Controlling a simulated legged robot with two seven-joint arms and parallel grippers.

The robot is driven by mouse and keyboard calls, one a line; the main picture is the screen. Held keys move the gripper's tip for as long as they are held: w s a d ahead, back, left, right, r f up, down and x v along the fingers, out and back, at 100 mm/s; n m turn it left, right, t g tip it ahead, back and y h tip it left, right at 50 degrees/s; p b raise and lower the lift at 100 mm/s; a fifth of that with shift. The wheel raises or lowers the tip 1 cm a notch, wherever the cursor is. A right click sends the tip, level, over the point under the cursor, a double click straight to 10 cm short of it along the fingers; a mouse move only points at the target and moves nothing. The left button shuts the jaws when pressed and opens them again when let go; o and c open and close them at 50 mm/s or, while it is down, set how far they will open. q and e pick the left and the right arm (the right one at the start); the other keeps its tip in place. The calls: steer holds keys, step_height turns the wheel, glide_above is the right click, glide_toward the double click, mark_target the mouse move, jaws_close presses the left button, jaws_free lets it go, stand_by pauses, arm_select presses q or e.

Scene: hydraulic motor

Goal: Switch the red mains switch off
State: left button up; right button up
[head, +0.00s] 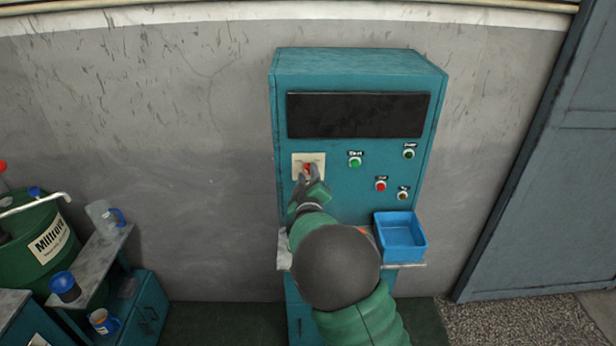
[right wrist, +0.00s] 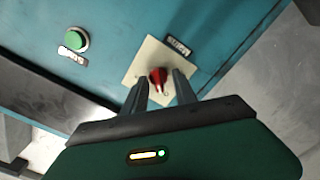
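The red mains switch (head: 307,168) sits on a cream plate (head: 318,159) at the left of the teal control cabinet's front. In the right wrist view the red switch knob (right wrist: 158,76) shows between the two fingertips, on its cream plate (right wrist: 135,72). My right gripper (head: 312,176) is at the switch, its fingers (right wrist: 160,85) apart on either side of the knob. I cannot tell whether the fingers touch the knob. My left gripper is in neither view.
The cabinet (head: 350,65) has a dark screen (head: 357,115), a green button (head: 355,162), a red button (head: 380,186) and other small buttons. A blue bin (head: 401,236) stands on its shelf. A green drum (head: 35,240) and mugs stand at left.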

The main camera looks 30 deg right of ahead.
steer(key=shift+s, duration=0.1)
steer(key=b+v, duration=0.1)
steer(key=v, duration=1.5)
steer(key=shift+s+a+b, duration=0.2)
steer(key=shift+a+b, duration=0.1)
steer(key=shift+b, duration=0.05)
steer(key=shift+f, duration=0.15)
steer(key=s+a+f+m+g+y, duration=0.15)
steer(key=a+f+g+y, duration=0.5)
steer(key=f, duration=0.65)
steer(key=s+a+f+g+y, duration=0.1)
steer(key=s+a+f+g, duration=0.2)
steer(key=s, duration=0.5)
steer(key=s+a+f+m+g+y, duration=0.1)
steer(key=s+a+f+g, duration=0.2)
steer(key=s, duration=0.5)
steer(key=shift+f+y, duration=0.35)
steer(key=shift+f, duration=0.35)
